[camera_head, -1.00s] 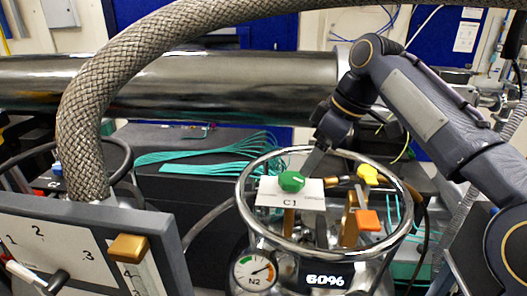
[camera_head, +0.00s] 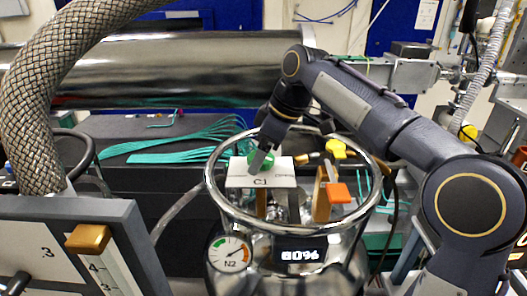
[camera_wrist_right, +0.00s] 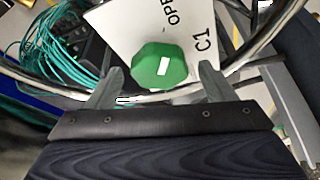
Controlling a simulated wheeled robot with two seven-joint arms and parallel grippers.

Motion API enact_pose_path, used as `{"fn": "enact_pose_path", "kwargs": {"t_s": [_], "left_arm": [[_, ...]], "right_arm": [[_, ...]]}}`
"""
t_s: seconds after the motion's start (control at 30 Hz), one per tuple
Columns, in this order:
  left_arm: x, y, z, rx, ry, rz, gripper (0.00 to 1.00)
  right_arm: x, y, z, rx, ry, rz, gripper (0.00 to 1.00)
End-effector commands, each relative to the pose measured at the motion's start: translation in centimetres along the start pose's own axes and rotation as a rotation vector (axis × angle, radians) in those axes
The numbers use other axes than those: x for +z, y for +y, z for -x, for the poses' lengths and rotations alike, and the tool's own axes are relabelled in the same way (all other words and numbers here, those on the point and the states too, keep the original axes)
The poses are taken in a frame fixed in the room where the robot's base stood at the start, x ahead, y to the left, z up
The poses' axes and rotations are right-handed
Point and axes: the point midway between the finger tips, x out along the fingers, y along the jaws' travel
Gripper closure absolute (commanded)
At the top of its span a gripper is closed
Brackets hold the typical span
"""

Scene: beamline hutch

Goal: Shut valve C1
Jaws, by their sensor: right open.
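Valve C1 has a green knob (camera_head: 262,160) on a white plate marked C1 (camera_head: 262,178), inside the metal ring on top of a dewar. In the right wrist view the green knob (camera_wrist_right: 160,66) has a white mark and sits between the fingertips. The plate (camera_wrist_right: 125,24) there reads "OPE", with the rest cut off. My right gripper (camera_head: 266,158) is at the knob from above, partly covering it. Its fingers (camera_wrist_right: 160,80) are open, one on each side of the knob, with small gaps visible. My left gripper is not in view.
The metal ring (camera_head: 213,190) surrounds the valve. A gauge marked N2 (camera_head: 230,253) is below. A braided hose (camera_head: 40,110) and a numbered panel (camera_head: 130,235) are at left.

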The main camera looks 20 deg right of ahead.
Motion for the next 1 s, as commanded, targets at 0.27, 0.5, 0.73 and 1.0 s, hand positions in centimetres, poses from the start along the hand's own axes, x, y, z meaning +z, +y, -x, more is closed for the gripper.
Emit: {"fn": "enact_pose_path", "kwargs": {"t_s": [0.27,0.5,0.73,1.0], "left_arm": [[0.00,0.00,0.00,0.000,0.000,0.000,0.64],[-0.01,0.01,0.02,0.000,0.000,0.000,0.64],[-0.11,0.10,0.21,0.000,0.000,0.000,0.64],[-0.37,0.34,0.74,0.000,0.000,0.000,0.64]], "right_arm": [[0.00,0.00,0.04,0.000,0.000,0.000,0.57],[-0.01,-0.02,0.07,0.002,0.001,-0.004,0.68],[-0.05,-0.10,0.16,0.027,0.000,-0.061,0.68],[-0.11,-0.23,0.24,0.101,0.001,-0.239,0.68]]}}
